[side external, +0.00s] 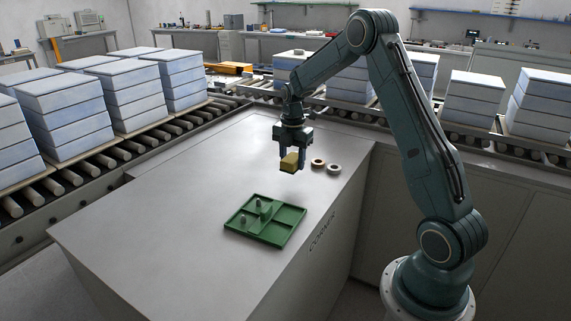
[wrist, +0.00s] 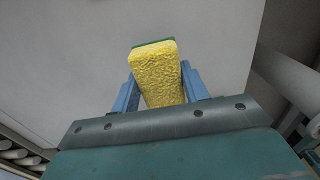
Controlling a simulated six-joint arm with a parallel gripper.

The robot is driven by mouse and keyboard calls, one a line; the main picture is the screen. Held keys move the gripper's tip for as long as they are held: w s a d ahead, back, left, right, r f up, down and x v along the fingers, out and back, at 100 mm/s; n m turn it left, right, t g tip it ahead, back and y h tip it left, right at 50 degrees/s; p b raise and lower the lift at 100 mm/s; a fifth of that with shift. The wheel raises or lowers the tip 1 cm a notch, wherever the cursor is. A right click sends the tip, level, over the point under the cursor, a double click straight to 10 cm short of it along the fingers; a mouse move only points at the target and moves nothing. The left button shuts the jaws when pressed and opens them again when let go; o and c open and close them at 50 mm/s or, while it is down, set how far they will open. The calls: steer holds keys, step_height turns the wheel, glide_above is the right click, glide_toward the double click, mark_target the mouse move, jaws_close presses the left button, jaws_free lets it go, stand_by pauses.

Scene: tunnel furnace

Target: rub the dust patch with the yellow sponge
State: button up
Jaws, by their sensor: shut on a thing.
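My gripper (side external: 290,158) is shut on the yellow sponge (side external: 289,162) and holds it above the grey worktop. In the wrist view the sponge (wrist: 157,75) sits between the two blue fingers of my gripper (wrist: 160,88), with a thin green layer on its far edge. I cannot make out a dust patch in either view.
A green divided tray (side external: 283,240) with small grey pegs lies on the worktop (side external: 170,230) nearer the camera. Roller conveyors (side external: 125,155) with stacked boxes line the back. The worktop's left part is clear.

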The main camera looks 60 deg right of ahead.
steer(key=shift+r, duration=1.75)
